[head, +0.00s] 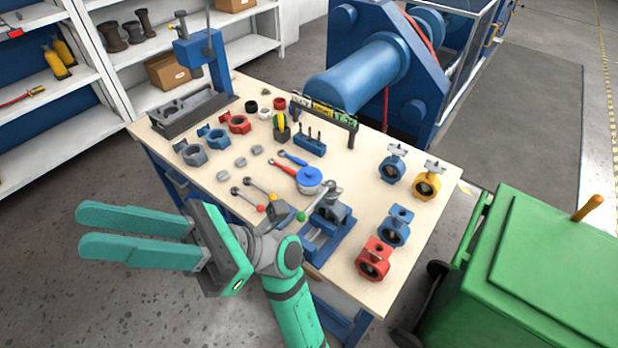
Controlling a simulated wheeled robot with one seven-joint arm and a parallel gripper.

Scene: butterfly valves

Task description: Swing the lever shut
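A dark butterfly valve (333,209) sits clamped in a blue vise (322,243) at the front edge of the workbench. A short grey lever appears to run from its top toward the lower left, ending in a green ball knob (301,216). The valve's disc is too small and shaded to read. My gripper (86,231) is left of the bench, over the floor, with its two teal fingers pointing left. The fingers are apart with a narrow gap and nothing between them. It is well away from the lever and touches nothing; my wrist is close to the vise.
The wooden workbench (374,158) holds loose valves, including a red one (374,259) and a yellow one (427,183), right of the vise. A green bin (540,270) stands right of the bench. Floor at left is clear.

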